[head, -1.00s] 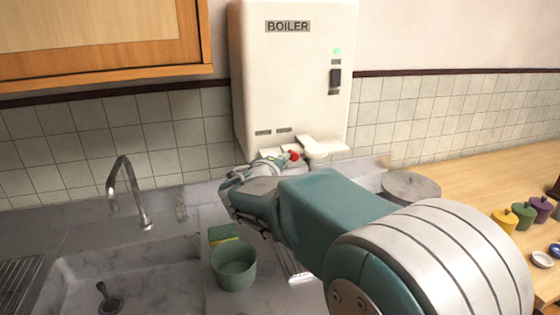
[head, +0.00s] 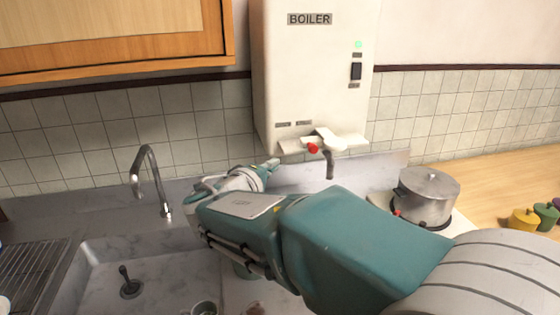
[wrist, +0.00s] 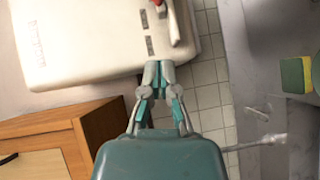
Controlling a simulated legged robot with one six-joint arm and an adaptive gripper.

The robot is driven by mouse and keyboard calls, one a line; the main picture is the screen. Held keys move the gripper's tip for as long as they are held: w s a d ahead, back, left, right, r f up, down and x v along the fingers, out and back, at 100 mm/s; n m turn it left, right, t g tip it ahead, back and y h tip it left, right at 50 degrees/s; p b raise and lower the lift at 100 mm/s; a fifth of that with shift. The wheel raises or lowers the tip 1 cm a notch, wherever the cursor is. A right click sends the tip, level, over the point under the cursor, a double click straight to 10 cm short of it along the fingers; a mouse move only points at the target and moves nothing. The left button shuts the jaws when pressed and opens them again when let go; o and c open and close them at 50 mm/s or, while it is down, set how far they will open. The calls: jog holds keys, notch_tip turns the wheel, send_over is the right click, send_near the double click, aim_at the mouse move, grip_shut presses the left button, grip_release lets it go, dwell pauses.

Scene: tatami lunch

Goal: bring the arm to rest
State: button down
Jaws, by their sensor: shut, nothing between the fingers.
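My gripper (wrist: 158,85) is shut and empty in the wrist view, in front of the tiled wall and the lower edge of the boiler (wrist: 90,40). Nothing is seen touching my gripper.
The sink (head: 100,285) with its faucet (head: 150,180) lies left of my arm. A wooden cabinet (head: 110,40) hangs upper left.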

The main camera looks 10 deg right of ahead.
jog(key=s+d+f+m+g+y, duration=0.1)
jog(key=s+d+f+m+g, duration=0.2)
jog(key=s, duration=0.4)
jog(key=s+d+f+m+g+y, duration=0.25)
jog(key=s+d+g, duration=0.2)
jog(key=s, duration=0.25)
jog(key=s+a+f+m+y, duration=0.1)
jog(key=s+a+f+y, duration=0.1)
jog(key=s, duration=0.4)
jog(key=s+a+f+m+y, duration=0.2)
jog(key=s+a+f+y, duration=0.1)
jog(key=s+f+y, duration=0.1)
jog(key=shift+s+a+y, duration=0.25)
jog(key=shift+s+y, duration=0.4)
jog(key=shift+s, duration=0.2)
